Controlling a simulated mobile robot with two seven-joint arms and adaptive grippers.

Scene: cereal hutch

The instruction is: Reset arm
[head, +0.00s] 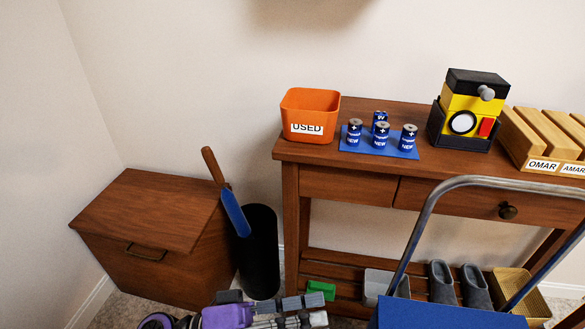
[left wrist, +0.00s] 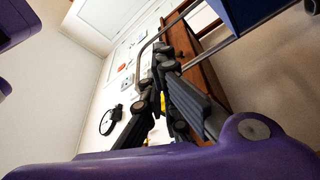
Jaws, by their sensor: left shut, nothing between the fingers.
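My left gripper (head: 318,308) shows at the bottom edge of the head view, beside my purple wrist. In the left wrist view its dark fingers (left wrist: 164,62) come together at the tips, shut with nothing between them. It is low in front of the wooden console table (head: 340,178), apart from the things on the tabletop. My right gripper is in neither view.
On the table are an orange USED bin (head: 311,105), several batteries on a blue mat (head: 410,152), a yellow-black device (head: 470,100) and wooden name holders (head: 515,130). A cart handle (head: 425,215) stands in front at right. A wooden chest (head: 150,220) and black cylinder (head: 260,260) stand left.

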